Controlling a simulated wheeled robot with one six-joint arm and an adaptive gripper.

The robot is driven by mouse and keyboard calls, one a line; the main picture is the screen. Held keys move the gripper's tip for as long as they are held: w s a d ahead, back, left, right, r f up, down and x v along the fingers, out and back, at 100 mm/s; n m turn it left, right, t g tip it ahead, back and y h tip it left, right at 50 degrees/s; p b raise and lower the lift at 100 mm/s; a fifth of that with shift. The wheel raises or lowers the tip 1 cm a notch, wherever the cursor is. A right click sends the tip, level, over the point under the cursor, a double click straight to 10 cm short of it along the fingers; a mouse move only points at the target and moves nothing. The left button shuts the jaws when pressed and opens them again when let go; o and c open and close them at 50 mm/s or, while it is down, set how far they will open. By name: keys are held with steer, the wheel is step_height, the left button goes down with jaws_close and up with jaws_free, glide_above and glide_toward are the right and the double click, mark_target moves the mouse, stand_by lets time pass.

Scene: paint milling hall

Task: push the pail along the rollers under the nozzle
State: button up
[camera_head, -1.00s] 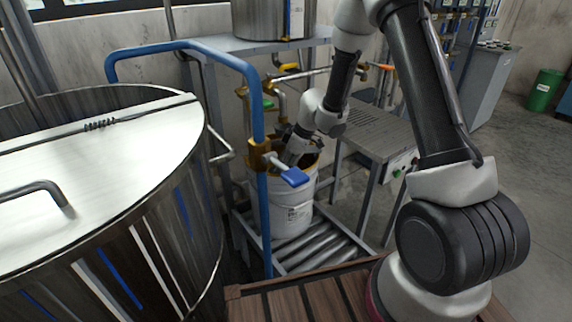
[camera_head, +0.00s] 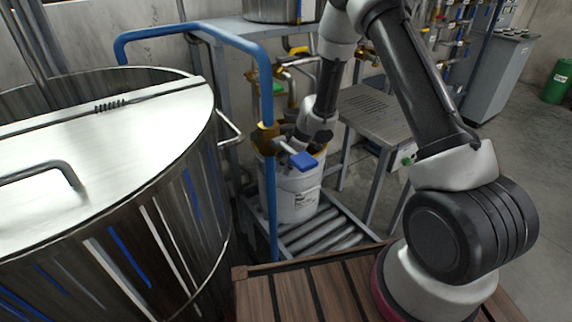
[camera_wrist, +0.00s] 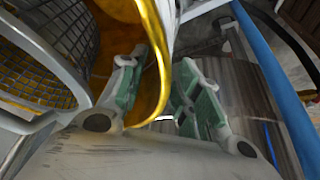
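The white pail (camera_head: 297,195) stands upright on the rollers (camera_head: 325,232) in the head view. I cannot make out the nozzle's outlet.
A large steel tank (camera_head: 110,210) fills the left. A grey metal table (camera_head: 375,118) stands right of the rollers. A mesh basket (camera_wrist: 45,60) is close to my gripper in the wrist view. Wooden slats (camera_head: 300,295) lie in front. Open floor lies at the right.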

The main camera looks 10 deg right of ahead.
jaws_close()
stand_by(0.4)
steer(key=shift+a, duration=0.1)
steer(key=shift+s+a, duration=0.15)
steer(key=shift+s, duration=0.5)
jaws_free()
